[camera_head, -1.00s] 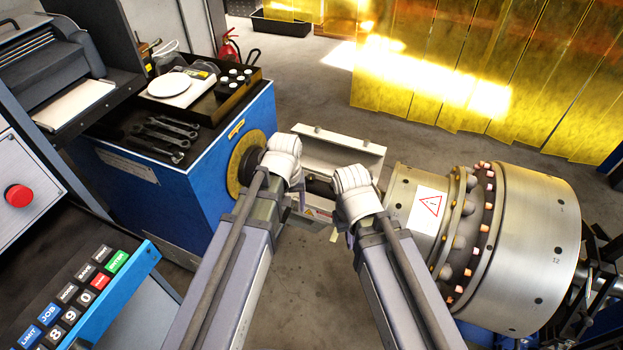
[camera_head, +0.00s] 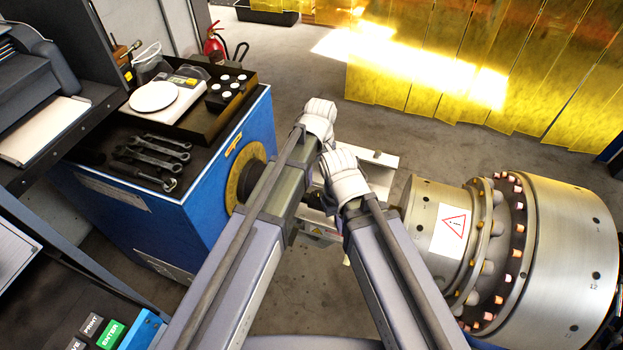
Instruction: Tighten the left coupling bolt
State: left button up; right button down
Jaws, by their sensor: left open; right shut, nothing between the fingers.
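The coupling between the blue drive housing (camera_head: 218,205) and the steel rotor (camera_head: 570,260) is mostly hidden behind my arms. A dark shaft part (camera_head: 316,200) shows between them. I cannot make out the left coupling bolt. My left gripper (camera_head: 320,108), with white padded fingers, is open and held above and beyond the coupling. My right gripper (camera_head: 338,162) is shut and empty, just below and right of the left one, over the open pale guard (camera_head: 382,160). Several wrenches (camera_head: 152,150) lie on the dark top of the drive housing, left of both grippers.
A black tray (camera_head: 225,110) with a white dish (camera_head: 153,96) and a holder of white-topped pieces (camera_head: 229,86) sits on the housing. A control panel (camera_head: 115,335) is at lower left. Yellow curtains (camera_head: 430,80) hang behind.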

aim_at(318, 193)
pick_arm(q)
jog(key=shift+w, duration=0.1)
jog(key=shift+f+b, duration=0.6)
jog(key=shift+b, duration=0.05)
notch_tip(318, 193, down, 7)
jog(key=b, duration=0.6)
jog(key=shift+r+b, duration=0.2)
jog(key=shift+b, duration=0.1)
grip_shut()
